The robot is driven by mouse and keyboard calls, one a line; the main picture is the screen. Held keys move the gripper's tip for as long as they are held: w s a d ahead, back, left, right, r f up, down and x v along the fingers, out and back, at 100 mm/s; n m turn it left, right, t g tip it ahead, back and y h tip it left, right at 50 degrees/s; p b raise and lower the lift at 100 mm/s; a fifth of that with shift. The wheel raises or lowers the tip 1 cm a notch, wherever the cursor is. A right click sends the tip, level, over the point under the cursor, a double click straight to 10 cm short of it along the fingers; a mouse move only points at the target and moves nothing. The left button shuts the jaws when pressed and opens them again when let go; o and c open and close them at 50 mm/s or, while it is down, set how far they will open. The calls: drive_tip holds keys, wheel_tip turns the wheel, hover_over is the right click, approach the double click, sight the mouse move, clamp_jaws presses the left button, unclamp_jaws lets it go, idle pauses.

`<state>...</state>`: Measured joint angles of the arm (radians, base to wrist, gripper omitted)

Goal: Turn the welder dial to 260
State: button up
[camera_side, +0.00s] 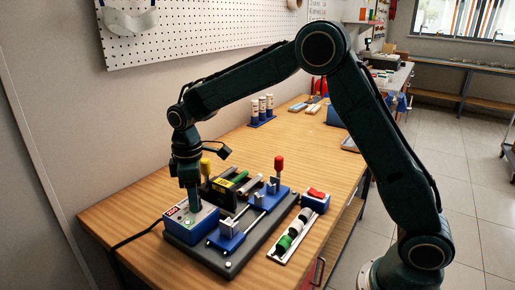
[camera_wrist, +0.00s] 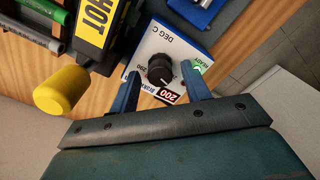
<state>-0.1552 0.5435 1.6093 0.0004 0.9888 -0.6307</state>
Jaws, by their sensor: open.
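The welder control box (camera_side: 203,222) is blue with a white top and stands at the near left of the machine in the side view. Its black dial (camera_wrist: 160,72) shows in the wrist view, with a small pale pointer mark toward the lower right. A red display (camera_wrist: 170,96) beside it reads 200. A green READY light (camera_wrist: 199,67) is lit. My gripper (camera_side: 192,207) points down over the box. In the wrist view its fingers stand open on both sides of the dial, with visible gaps. The dial is hidden by my gripper in the side view.
A yellow-knobbed lever (camera_wrist: 62,90) and the black heater with a yellow HOT label (camera_wrist: 97,25) are close beside the box. A red-knobbed lever (camera_side: 279,164) rises from the blue clamps. A rack of fittings (camera_side: 291,238) lies right of the machine. The wooden bench behind is mostly clear.

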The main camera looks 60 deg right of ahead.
drive_tip(key=shift+f, duration=0.2)
drive_tip(key=c, duration=1)
drive_tip(key=shift+o, duration=0.2)
